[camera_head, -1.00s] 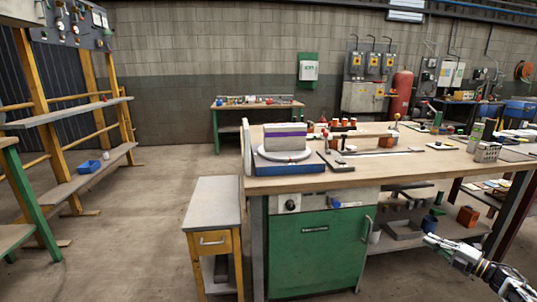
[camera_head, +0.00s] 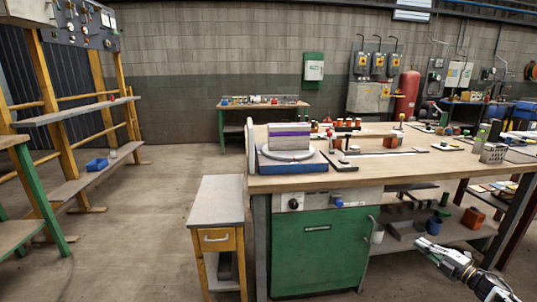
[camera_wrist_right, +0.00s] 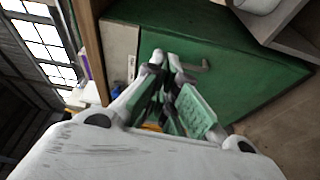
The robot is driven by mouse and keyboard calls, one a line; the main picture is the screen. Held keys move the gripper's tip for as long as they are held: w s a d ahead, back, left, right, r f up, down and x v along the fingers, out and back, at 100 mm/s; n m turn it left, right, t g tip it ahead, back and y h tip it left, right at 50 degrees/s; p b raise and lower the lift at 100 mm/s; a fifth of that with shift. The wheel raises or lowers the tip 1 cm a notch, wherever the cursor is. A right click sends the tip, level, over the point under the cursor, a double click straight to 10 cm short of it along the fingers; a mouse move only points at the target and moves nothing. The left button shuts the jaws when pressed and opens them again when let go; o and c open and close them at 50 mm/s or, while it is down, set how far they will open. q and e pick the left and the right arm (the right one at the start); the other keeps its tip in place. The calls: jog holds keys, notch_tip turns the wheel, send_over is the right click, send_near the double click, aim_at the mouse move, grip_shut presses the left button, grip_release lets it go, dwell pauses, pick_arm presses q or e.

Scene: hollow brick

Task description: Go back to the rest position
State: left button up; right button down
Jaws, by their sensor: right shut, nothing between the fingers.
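My right gripper (camera_head: 424,246) is at the lower right of the head view, in front of the workbench's lower shelf and apart from it. In the right wrist view its fingers (camera_wrist_right: 165,62) are shut with nothing between them. Behind them is the bench's green cabinet door (camera_wrist_right: 235,75), also seen in the head view (camera_head: 318,255). My left gripper is not in the head view.
The wooden workbench (camera_head: 400,172) carries a round white plate (camera_head: 287,155) with a purple-striped block on it. A small drawer stand (camera_head: 215,205) is left of the bench. Open floor (camera_head: 150,210) lies between it and the yellow-framed shelves (camera_head: 75,190).

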jog(key=w+a+f+m+h, duration=0.1)
jog(key=a+f+m+h, duration=0.45)
jog(key=a, duration=0.65)
jog(key=s+a+f+m+g+h, duration=0.3)
jog(key=s+a+f+m, duration=0.35)
jog(key=a, duration=0.35)
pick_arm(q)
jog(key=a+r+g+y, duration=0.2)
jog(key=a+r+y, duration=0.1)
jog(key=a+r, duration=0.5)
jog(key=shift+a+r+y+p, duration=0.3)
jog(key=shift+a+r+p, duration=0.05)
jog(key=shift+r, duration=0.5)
pick_arm(e)
jog(key=s+a+r+m+g+y, duration=0.1)
jog(key=s+a+m+g, duration=0.3)
jog(key=s+a, duration=0.4)
jog(key=s+a+r+m+g, duration=0.2)
jog(key=s+a+g, duration=0.4)
jog(key=s, duration=1.6)
jog(key=shift+a+r+m+y, duration=0.2)
jog(key=shift+a+m+y, duration=0.15)
jog(key=shift+a+m, duration=0.65)
